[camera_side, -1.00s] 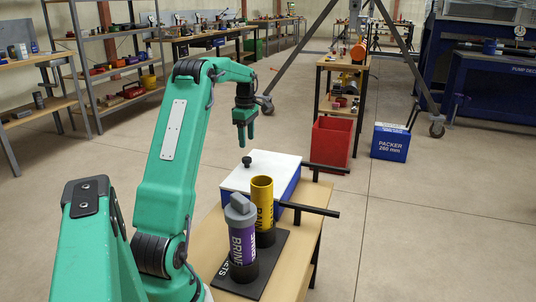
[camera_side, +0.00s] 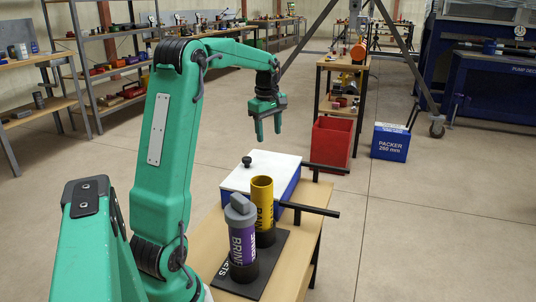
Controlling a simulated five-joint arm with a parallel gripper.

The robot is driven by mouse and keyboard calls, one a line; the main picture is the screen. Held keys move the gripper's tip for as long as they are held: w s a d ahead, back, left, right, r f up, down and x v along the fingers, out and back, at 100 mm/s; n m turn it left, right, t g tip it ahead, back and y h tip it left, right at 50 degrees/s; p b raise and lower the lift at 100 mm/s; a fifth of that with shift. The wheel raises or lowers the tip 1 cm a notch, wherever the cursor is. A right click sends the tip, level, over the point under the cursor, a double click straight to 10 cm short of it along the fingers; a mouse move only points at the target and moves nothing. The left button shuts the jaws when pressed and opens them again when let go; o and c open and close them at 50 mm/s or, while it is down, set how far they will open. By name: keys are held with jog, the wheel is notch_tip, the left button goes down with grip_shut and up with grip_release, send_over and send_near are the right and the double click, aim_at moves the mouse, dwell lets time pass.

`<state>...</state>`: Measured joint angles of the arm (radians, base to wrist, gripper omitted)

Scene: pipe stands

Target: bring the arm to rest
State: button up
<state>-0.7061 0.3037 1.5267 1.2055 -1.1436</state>
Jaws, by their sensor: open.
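My gripper (camera_side: 268,130) hangs in the air above the far end of the wooden bench, fingers pointing down. Its two fingers are apart with nothing between them. Below it, a box with a white top (camera_side: 262,172) and blue side has a small dark knob on its top. A purple pipe stand (camera_side: 242,240) with a grey cap stands upright on a black mat (camera_side: 272,265). A yellow pipe stand (camera_side: 262,190), open at the top, stands upright just behind it. My gripper touches none of these.
The wooden bench (camera_side: 292,278) has two dark bars (camera_side: 312,209) sticking out to the right. A red bin (camera_side: 332,143) and a blue packer box (camera_side: 391,142) stand on the floor beyond. A tripod leg (camera_side: 405,60) rises behind. Open floor lies to the right.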

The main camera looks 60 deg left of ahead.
jog(key=s+d+r+m+t, duration=0.15)
jog(key=d+m, duration=0.35)
jog(key=d, duration=0.5)
jog(key=s+d+r+m+t, duration=0.1)
jog(key=s+d+r+m, duration=0.3)
jog(key=d, duration=0.5)
jog(key=s+d+f+m+t, duration=0.2)
jog(key=s+d+f+m, duration=0.3)
jog(key=s+d+m, duration=0.4)
jog(key=shift+d+f+m+h, duration=0.15)
jog(key=shift+d+m+h, duration=0.25)
jog(key=shift+d+m, duration=1.3)
jog(key=shift+d, duration=0.1)
